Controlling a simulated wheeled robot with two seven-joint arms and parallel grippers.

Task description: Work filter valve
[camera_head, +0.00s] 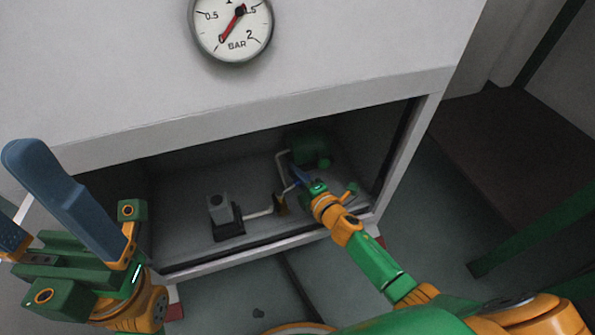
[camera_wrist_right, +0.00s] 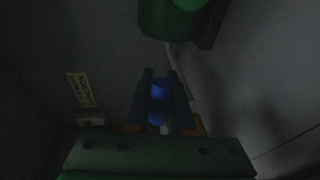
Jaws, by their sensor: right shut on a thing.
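The filter valve's blue handle (camera_wrist_right: 161,92) shows in the right wrist view between my right gripper's two dark fingers (camera_wrist_right: 160,100). In the head view my right gripper (camera_head: 299,178) reaches into the open cabinet bay, its fingers beside the thin pipe (camera_head: 283,163) near a green rounded tank (camera_head: 309,147). It is shut on the blue handle; the fingers hide much of it. A small yellow-black part (camera_head: 280,203) sits on the pipe just left. My left gripper (camera_head: 22,190) is outside the bay at the far left, fingers apart and empty, partly cut off by the frame.
The grey cabinet (camera_head: 330,45) has a pressure gauge (camera_head: 231,28) above the bay. A grey block on a dark base (camera_head: 222,216) stands left inside. The bay's lower lip (camera_head: 240,256) and right frame post (camera_head: 403,155) border my right arm. A yellow label (camera_wrist_right: 81,90) shows in the wrist view.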

